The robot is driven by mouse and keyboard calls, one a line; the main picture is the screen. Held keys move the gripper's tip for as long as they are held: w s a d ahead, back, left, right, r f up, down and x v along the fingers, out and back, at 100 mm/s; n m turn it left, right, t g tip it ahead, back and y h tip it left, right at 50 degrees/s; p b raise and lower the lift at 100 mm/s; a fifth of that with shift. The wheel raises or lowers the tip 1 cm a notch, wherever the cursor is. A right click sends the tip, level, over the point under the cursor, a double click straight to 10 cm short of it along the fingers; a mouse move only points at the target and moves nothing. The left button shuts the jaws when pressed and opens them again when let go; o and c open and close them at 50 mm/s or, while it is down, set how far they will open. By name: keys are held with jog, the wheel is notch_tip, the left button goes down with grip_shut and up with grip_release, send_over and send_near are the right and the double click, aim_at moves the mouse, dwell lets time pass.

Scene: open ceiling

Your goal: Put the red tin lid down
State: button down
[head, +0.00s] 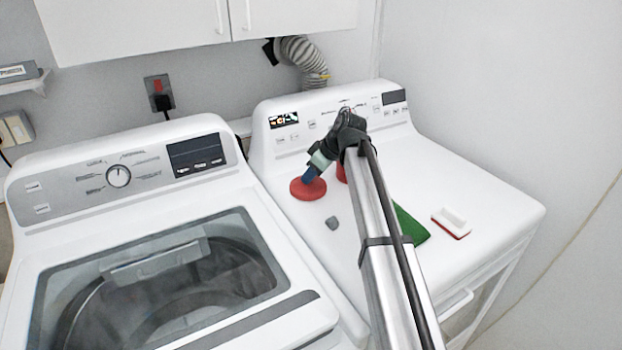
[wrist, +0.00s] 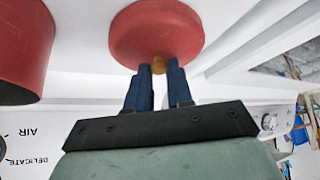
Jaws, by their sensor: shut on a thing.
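The red tin lid (head: 308,189) is a round red disc at the back left of the right-hand machine's white top (head: 440,175). In the head view it appears at or just above that surface; I cannot tell whether it touches. My gripper (head: 310,175) is shut on the lid. In the wrist view the lid (wrist: 157,32) is at the top middle, and the two blue fingers (wrist: 158,72) close on a small tan knob (wrist: 158,66) at its centre. The lid's far face is hidden.
A red cylinder (wrist: 22,50) stands beside the lid, mostly behind my arm in the head view (head: 342,171). A grey block (head: 332,223), a green cloth-like piece (head: 410,226) and a white-and-red brush-like thing (head: 451,223) lie nearer the front. The control panel rises behind.

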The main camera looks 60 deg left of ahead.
jog(key=shift+f, duration=0.75)
jog(key=shift+f, duration=0.15)
jog(key=c, duration=1)
grip_release()
jog(key=v, duration=1.2)
jog(key=shift+w+d, duration=0.1)
